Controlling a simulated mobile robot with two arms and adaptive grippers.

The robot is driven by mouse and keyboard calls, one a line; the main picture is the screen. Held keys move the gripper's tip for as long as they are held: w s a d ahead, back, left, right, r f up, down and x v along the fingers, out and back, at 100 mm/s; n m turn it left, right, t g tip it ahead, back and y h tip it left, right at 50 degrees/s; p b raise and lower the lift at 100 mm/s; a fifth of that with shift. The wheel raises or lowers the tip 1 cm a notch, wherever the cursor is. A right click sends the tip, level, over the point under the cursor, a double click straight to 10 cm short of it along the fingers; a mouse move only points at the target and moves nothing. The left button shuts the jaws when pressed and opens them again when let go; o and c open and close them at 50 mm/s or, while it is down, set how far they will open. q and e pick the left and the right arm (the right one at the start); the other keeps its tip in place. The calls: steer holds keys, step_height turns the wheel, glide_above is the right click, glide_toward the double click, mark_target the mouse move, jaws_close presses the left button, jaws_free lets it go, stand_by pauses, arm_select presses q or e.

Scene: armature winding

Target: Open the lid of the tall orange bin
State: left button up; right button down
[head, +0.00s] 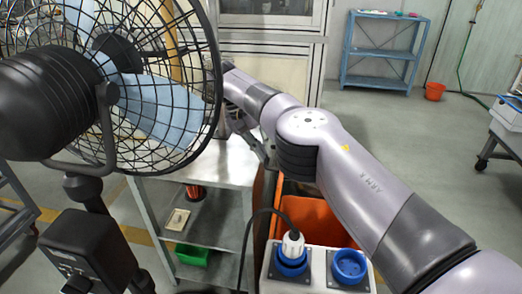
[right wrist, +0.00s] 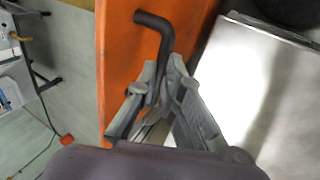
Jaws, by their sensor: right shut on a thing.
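The tall orange bin (head: 308,218) stands right of the metal table in the head view, partly hidden by my right arm. A narrow brownish panel (head: 262,200) stands at its left side; I cannot tell whether this is the lid. In the right wrist view an orange panel (right wrist: 122,62) carries a bent dark bar handle (right wrist: 155,20). My right gripper (right wrist: 160,88) is shut on the lower part of this handle. In the head view the right gripper (head: 262,152) is small and partly hidden, beside the table's right edge. My left gripper is not in view.
A black caged fan (head: 150,100) fills the left of the head view. The metal table (head: 222,160) has shelves with a green box (head: 192,255). A socket box (head: 318,270) with blue sockets and a cable stands in front. Open floor lies to the right.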

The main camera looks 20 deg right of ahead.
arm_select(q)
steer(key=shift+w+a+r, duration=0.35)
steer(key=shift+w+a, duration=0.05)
arm_select(e)
steer(key=shift+s+a+f+g, duration=0.15)
steer(key=shift+a+f, duration=0.1)
steer(key=shift+f, duration=0.3)
steer(key=shift+w+a+f+g, duration=0.1)
steer(key=shift+a+f+g, duration=0.1)
steer(key=shift+f, duration=0.3)
steer(key=shift+s, duration=0.1)
steer(key=c, duration=2)
jaws_free()
steer(key=shift+d, duration=0.1)
steer(key=shift+c, duration=0.2)
steer(key=shift+o, duration=0.7)
steer(key=shift+w+d+f, duration=0.15)
steer(key=shift+w+f, duration=0.1)
steer(key=shift+w, duration=0.05)
steer(key=shift+o, duration=0.7)
steer(key=shift+w+d, duration=0.1)
steer(key=shift+o, duration=0.5)
steer(key=shift+r, duration=0.35)
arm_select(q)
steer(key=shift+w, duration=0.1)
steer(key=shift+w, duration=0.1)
arm_select(e)
steer(key=shift+f, duration=0.1)
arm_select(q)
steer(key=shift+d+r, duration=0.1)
